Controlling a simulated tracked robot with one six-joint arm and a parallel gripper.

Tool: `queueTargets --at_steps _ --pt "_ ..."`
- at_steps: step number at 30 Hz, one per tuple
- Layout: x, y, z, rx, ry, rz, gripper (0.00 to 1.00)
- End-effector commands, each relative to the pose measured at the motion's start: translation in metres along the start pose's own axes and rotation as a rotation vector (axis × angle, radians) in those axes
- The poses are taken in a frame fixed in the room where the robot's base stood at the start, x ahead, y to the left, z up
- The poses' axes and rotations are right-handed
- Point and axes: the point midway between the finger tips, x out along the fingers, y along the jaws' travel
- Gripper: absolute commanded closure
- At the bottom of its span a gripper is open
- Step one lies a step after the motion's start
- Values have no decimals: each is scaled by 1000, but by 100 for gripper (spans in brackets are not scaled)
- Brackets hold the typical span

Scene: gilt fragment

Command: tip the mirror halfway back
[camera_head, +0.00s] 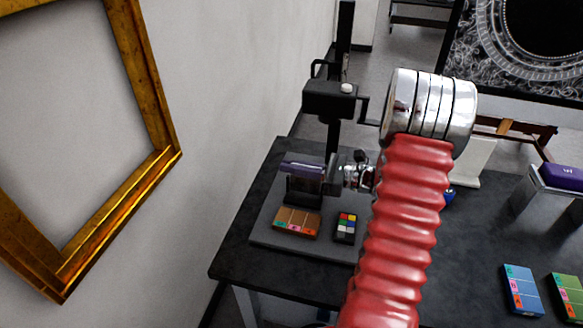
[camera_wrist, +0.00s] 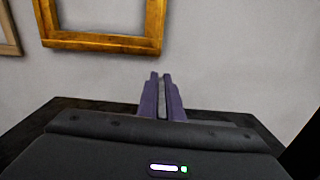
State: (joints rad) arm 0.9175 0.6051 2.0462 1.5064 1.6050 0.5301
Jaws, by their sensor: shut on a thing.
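My gripper (camera_wrist: 161,77) shows in the wrist view with two purple fingers, shut on a thin grey piece (camera_wrist: 162,100), which I take to be the mirror. Only a narrow strip of it shows, so its tilt cannot be told. In the head view my gripper (camera_head: 292,167) reaches left from behind my red arm, low over the table. A dark upright block (camera_head: 304,191) stands just under the purple fingers. Whether it belongs to the mirror cannot be told.
A grey board (camera_head: 268,238) on the dark table (camera_head: 232,258) carries an orange-brown box (camera_head: 297,222) and a colour chart (camera_head: 346,227). A black post with a bracket (camera_head: 328,98) rises behind. A gilt frame (camera_head: 148,75) hangs on the left wall. Blue (camera_head: 521,290) and green boxes (camera_head: 566,297) lie right.

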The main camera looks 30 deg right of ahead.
Motion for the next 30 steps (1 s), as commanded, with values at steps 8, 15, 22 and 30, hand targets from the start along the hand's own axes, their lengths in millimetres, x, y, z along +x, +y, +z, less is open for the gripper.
queueTargets --at_steps 8,15,22,30 --pt "0 -6 0 144 0 0 100" --pt "0 -15 -3 338 0 0 100" --pt "0 -22 -6 530 0 0 100" --pt "0 -28 -10 688 0 0 100"
